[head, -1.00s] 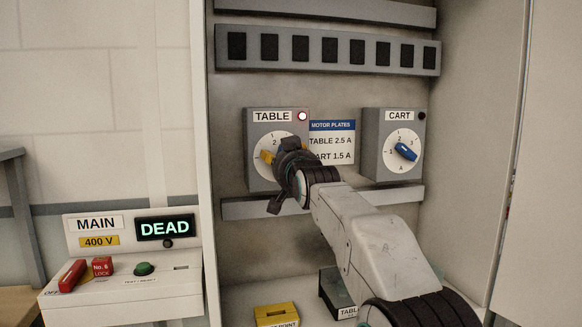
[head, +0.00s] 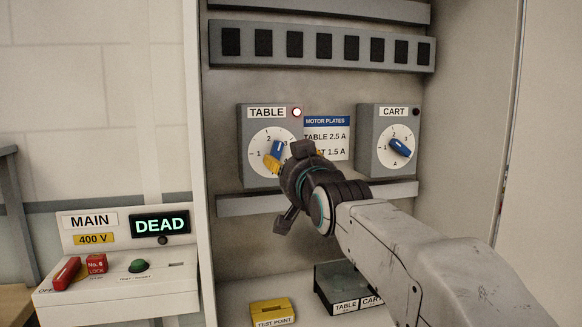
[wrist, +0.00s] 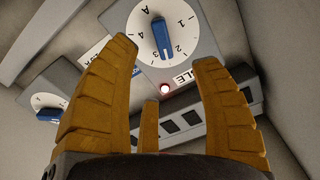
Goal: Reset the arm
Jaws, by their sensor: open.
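My gripper (wrist: 165,75) is open and empty, its orange fingers spread below the TABLE dial in the wrist view. In the head view my gripper (head: 273,166) is partly hidden behind my wrist, just in front of the TABLE box (head: 247,120). The blue TABLE knob (wrist: 161,38) stands clear of the fingers and points between 2 and 3. It also shows in the head view (head: 277,148). A lamp (head: 297,112) on that box glows white with a red rim. My arm reaches in from the lower right.
The CART box (head: 365,140) with its blue knob (head: 400,148) is to the right. A motor plates card (head: 330,138) hangs between the boxes. A yellow test point block (head: 270,311) and a dark tray (head: 330,276) sit below. The MAIN panel reads DEAD (head: 160,225).

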